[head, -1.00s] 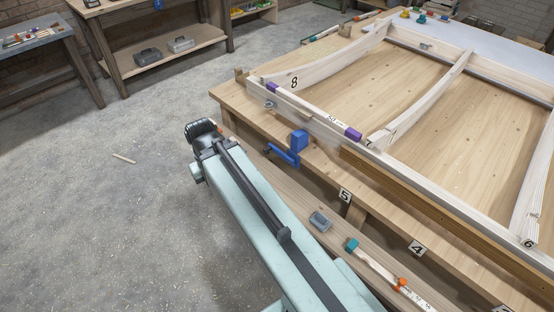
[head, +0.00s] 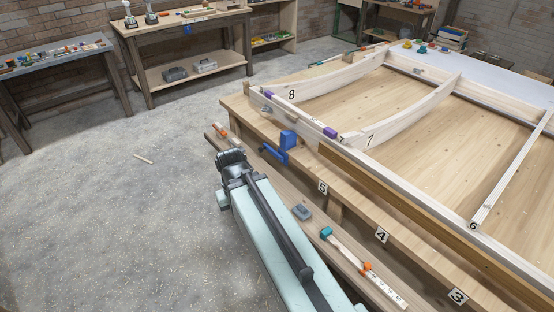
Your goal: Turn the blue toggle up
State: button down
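The blue toggle (head: 287,142) is on the front edge of the large wooden bench, close to the frame's corner. It has an upright blue block, and a blue arm reaches low and to the left from it. My pale teal arm comes up from the bottom of the picture. Its dark end joint stands just left of the toggle in the picture, with a gap between them. I cannot tell their difference in depth. My gripper's fingers are not visible, and nothing is seen touching the toggle.
A pale wooden frame (head: 430,221) with numbered ribs lies on the bench top. A ledge along the bench front holds a grey block (head: 301,211) and an orange-and-teal clamp (head: 347,254). Side benches (head: 183,25) stand behind. The floor (head: 110,220) at left is mostly clear.

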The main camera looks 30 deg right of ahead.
aim_at(267, 147)
jog(key=z, duration=0.55)
jog(key=i, duration=1)
jog(key=z, duration=0.5)
jog(key=k, duration=1.2)
jog(key=u, duration=0.45)
jog(key=i, duration=1.5)
jog(key=u, duration=1)
jog(key=k, duration=0.8)
jog(key=u, duration=0.05)
